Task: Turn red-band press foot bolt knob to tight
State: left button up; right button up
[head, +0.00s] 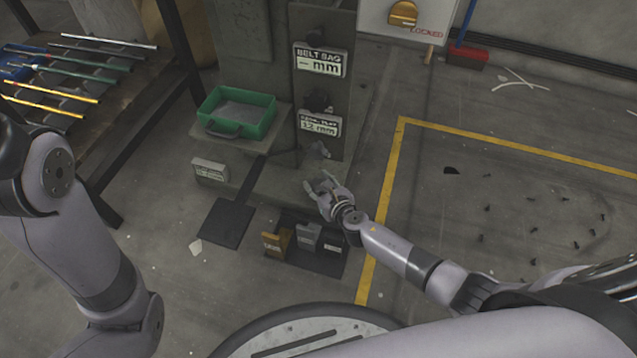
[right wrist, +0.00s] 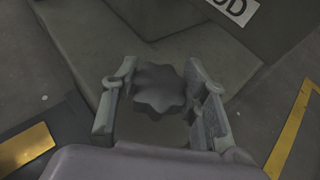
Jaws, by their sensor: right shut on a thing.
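In the right wrist view a dark grey star-shaped knob (right wrist: 160,88) sits between the two fingers of my right gripper (right wrist: 162,102). My right gripper is shut on the knob, with a finger on either side of it. In the head view my right gripper (head: 325,186) is low at the front of the press base (head: 270,183), and its fingers largely hide the knob. The grey press column (head: 320,75) rises behind it. I see no red band on the part in view. My left arm shows at the left, but its gripper is out of view.
A green tray (head: 270,130) stands on the press's side shelf. A dark rack (head: 310,262) with several small blocks lies on the floor just in front of my right gripper. A rod table (head: 75,120) is at the left. The floor beyond the yellow line (head: 384,195) has scattered small bits.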

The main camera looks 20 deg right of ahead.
jog(key=o, duration=1.2)
jog(key=shift+c, duration=0.2)
jog(key=v, duration=1.2)
